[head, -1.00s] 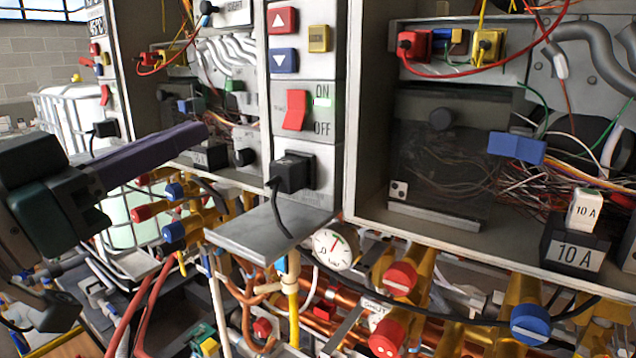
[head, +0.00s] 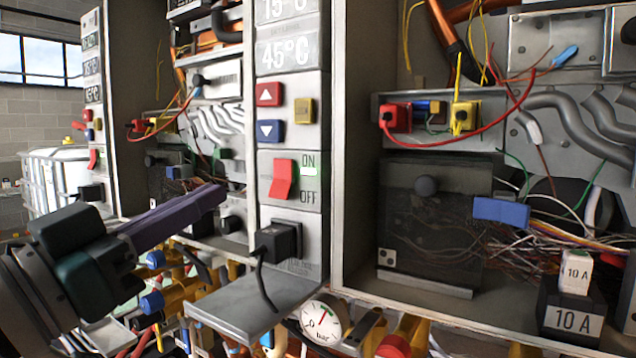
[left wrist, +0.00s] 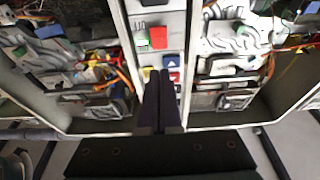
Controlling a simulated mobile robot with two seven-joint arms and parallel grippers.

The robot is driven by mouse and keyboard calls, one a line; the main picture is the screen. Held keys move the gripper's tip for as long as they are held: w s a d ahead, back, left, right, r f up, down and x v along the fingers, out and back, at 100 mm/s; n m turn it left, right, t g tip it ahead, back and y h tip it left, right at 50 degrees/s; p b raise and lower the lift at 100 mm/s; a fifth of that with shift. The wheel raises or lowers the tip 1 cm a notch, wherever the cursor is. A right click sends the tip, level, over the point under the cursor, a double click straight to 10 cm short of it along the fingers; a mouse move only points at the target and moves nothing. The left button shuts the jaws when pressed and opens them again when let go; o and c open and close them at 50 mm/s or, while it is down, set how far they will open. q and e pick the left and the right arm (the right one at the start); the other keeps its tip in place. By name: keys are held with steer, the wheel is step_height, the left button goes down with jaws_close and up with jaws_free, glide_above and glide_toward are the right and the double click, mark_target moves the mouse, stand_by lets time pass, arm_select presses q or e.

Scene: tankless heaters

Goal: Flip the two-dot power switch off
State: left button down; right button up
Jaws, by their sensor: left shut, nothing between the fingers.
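A red rocker switch (head: 282,180) sits on the grey control panel between ON and OFF labels, with a green light glowing beside ON. A small white plate with two dark dots (head: 387,258) is on the dark cover inside the right-hand cabinet. My left gripper (head: 222,192) is shut and empty, its purple fingers pointing at the panel, left of the red switch and apart from it in the head view. In the left wrist view its fingertips (left wrist: 160,76) overlap the button area, and the red switch (left wrist: 158,36) shows beyond them. My right gripper is not in view.
A black plug (head: 277,240) with a cable sits below the switch, above a grey shelf (head: 255,305). Red, blue and yellow buttons sit above the switch. Another panel with a red switch (head: 93,159) stands farther left. Valves and a gauge (head: 321,322) lie below.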

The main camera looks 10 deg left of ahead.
mark_target(283, 180)
arm_select(q)
steer(key=shift+w+d+f+p, duration=0.1)
steer(key=shift+w+d+p, duration=0.3)
steer(key=shift+w, duration=0.95)
steer(key=shift+w+d+f+p, duration=0.15)
steer(key=shift+w+d, duration=0.45)
steer(key=shift+w, duration=0.8)
steer(key=shift+w+d+f+p, duration=0.1)
steer(key=shift+w+d+p, duration=0.3)
steer(key=shift+w, duration=0.95)
steer(key=shift+d, duration=0.1)
